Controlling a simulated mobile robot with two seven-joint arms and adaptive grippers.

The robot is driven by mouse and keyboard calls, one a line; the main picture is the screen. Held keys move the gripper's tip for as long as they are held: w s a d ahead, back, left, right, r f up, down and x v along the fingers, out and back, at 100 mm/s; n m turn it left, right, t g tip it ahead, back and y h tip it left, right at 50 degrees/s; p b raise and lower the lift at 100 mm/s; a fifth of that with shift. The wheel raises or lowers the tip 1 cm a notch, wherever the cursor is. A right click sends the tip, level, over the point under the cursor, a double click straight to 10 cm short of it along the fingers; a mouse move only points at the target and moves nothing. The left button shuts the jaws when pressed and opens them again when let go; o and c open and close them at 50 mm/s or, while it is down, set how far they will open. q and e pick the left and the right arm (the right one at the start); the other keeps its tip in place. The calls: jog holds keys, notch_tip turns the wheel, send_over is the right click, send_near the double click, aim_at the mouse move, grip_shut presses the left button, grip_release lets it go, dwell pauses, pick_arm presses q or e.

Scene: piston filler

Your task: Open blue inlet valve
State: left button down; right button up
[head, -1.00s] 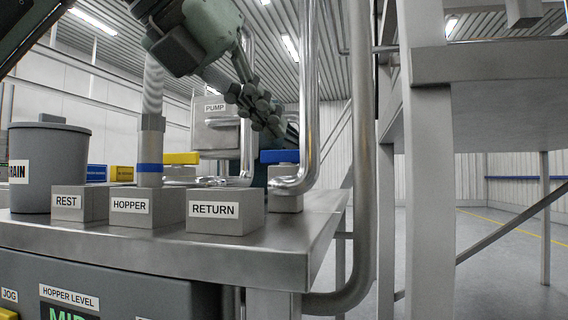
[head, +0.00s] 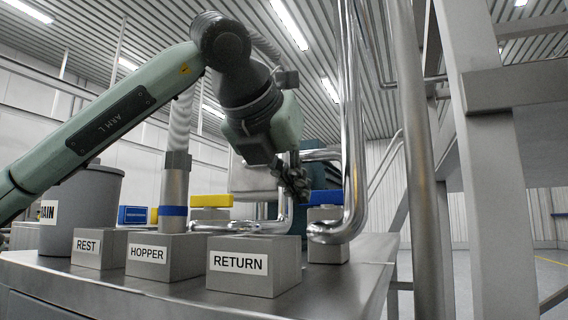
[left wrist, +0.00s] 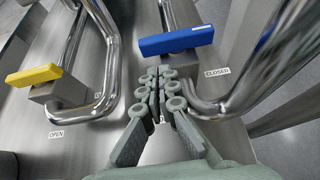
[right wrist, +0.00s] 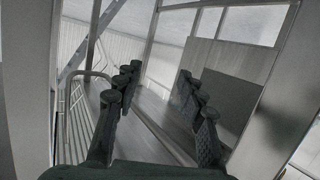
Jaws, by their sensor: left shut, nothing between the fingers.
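The blue valve handle (head: 325,197) is a flat bar on a grey block, behind the RETURN block at the right of the bench. It also shows in the left wrist view (left wrist: 177,40), lying crosswise, with a CLOSED label (left wrist: 217,71) right of its block. My left gripper (head: 300,190) is shut and empty, at the left end of the blue handle in the head view. In the left wrist view its fingertips (left wrist: 162,76) lie just below the handle; I cannot tell whether they touch it. My right gripper (right wrist: 157,78) shows only in the right wrist view, open and empty.
Shiny bent pipes (head: 352,150) rise close to the blue handle. A yellow handle (left wrist: 34,75) is at the left, with an OPEN label (left wrist: 55,134) nearby. The REST, HOPPER and RETURN (head: 255,265) blocks line the bench front. A grey bin (head: 85,205) stands left.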

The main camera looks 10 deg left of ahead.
aim_at(311, 200)
pick_arm(q)
jog(key=shift+w+d+r, duration=0.1)
jog(key=shift+w+d, duration=0.2)
jog(key=shift+w, duration=0.45)
jog(key=shift+w+d, duration=0.25)
jog(key=shift+w, duration=0.45)
pick_arm(e)
jog(key=d+f, duration=0.1)
jog(key=d+f+g, duration=0.1)
jog(key=shift+s+f+h, duration=0.3)
jog(key=shift+s+h, duration=0.05)
jog(key=shift+h, duration=0.05)
pick_arm(q)
jog(key=shift+w+a, duration=0.1)
jog(key=shift+a, duration=0.05)
pick_arm(e)
jog(key=shift+f+g, duration=0.1)
jog(key=shift+g, duration=0.2)
pick_arm(q)
jog(key=shift+m+h+p, duration=0.3)
jog(key=shift+m+h, duration=0.1)
jog(key=shift+m, duration=0.1)
pick_arm(e)
jog(key=shift+s+d+f, duration=0.15)
jog(key=shift+d+f, duration=0.05)
jog(key=shift+f, duration=0.05)
jog(key=shift+d, duration=0.1)
